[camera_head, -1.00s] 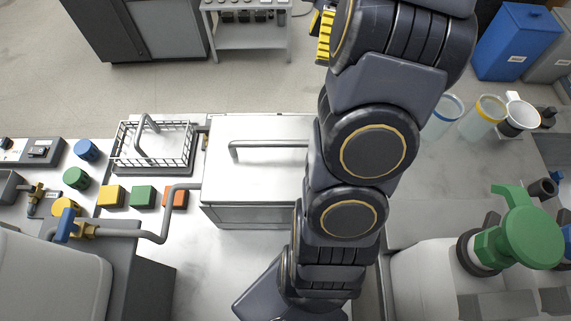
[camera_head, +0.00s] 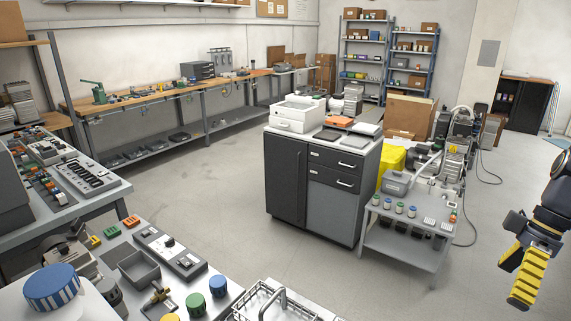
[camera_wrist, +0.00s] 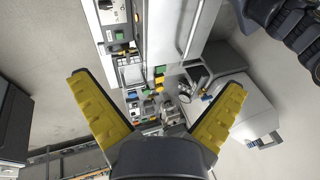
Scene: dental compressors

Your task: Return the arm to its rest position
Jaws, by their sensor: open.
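My gripper (camera_head: 528,262) hangs at the right edge of the head view, with yellow ridged finger pads and a dark arm link above it. In the wrist view my gripper (camera_wrist: 160,110) shows its two yellow fingers spread wide apart, with nothing between them. It is up in the air, apart from the benches. Most of my arm is outside the head view.
A dark cabinet (camera_head: 315,190) with a white box (camera_head: 297,113) on top stands mid-room. A grey cart (camera_head: 405,238) with small coloured caps stands right of it, nearest my gripper. A wire basket (camera_head: 275,303) sits on the front bench. Open floor (camera_head: 205,205) lies left of the cabinet.

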